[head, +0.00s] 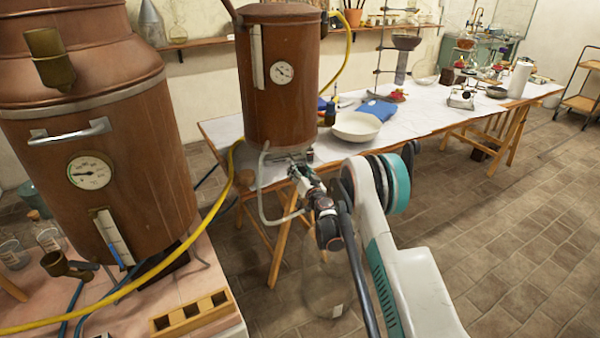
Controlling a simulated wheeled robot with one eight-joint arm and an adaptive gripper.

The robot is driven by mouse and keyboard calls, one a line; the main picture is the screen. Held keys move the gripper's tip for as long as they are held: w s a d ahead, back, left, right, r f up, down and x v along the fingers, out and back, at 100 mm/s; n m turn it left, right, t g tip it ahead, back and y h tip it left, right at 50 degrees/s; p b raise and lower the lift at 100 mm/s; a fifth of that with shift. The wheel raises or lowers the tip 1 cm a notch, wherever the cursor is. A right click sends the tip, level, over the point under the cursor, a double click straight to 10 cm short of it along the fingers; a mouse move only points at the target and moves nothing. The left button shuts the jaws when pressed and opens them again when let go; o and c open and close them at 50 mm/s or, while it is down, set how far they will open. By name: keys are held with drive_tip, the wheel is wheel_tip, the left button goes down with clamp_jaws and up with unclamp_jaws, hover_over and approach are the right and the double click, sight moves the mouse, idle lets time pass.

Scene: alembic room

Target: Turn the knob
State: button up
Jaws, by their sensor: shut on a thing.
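A tall copper vessel (280,85) with a round dial (284,73) stands at the near end of the white-topped table. A small metal outlet or tap shows at its lower right, with a pale bent tube (264,185) hanging from its foot. My gripper (298,167) reaches in from the lower right and is shut at this outlet. It appears to be closed on the knob there. The knob is mostly hidden by my fingers, so its turn angle cannot be told.
A larger copper boiler (90,130) with a yellow hose (140,280) fills the left. A white bowl (356,125) and blue cloth (378,110) lie on the table (430,110). A large glass jar (327,280) stands below my arm. The tiled floor at right is clear.

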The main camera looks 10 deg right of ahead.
drive_tip(key=shift+f+n, duration=0.1)
drive_tip(key=shift+n, duration=0.3)
drive_tip(key=o, duration=1.1)
drive_tip(key=s, duration=0.4)
drive_tip(key=s+d, duration=0.1)
drive_tip(key=s, duration=0.7)
drive_tip(key=shift+d, duration=0.3)
